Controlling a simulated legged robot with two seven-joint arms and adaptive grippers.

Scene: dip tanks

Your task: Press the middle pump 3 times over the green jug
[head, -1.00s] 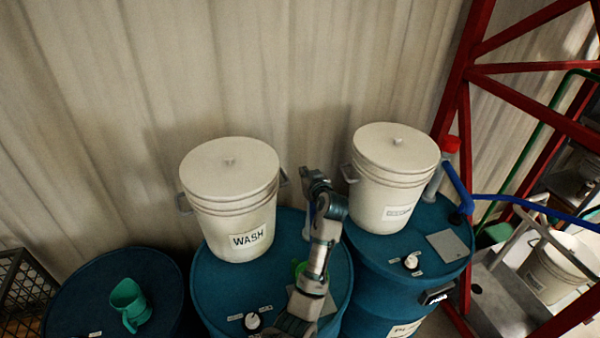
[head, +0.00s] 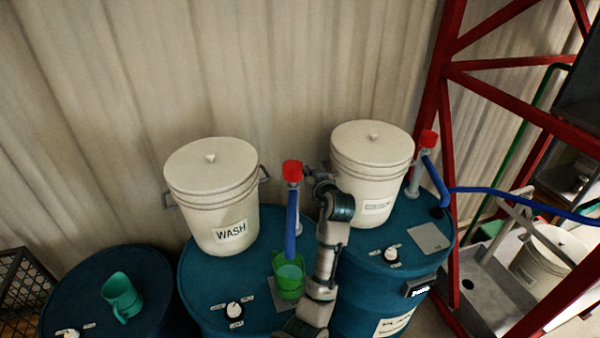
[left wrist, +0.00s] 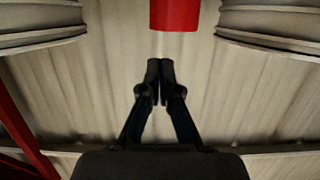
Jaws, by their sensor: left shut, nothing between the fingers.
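The middle pump has a red cap (head: 292,171) and a blue spout (head: 291,222) pointing down. It stands at the back of the middle blue drum (head: 205,290). The green jug (head: 288,280) stands upright below the spout, with pale green showing inside. My left gripper (head: 309,172) is just right of the red cap, apart from it in the head view. In the left wrist view its fingertips (left wrist: 160,70) are together with nothing between them, and the red cap (left wrist: 175,14) shows beyond them at the top. My right gripper is not in view.
A white WASH bucket (head: 212,195) stands left of the pump and another white bucket (head: 371,175) right of it. A second red-capped pump (head: 427,140) stands at the right drum. A teal jug (head: 121,296) is on the left drum. A red frame (head: 440,110) rises at right.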

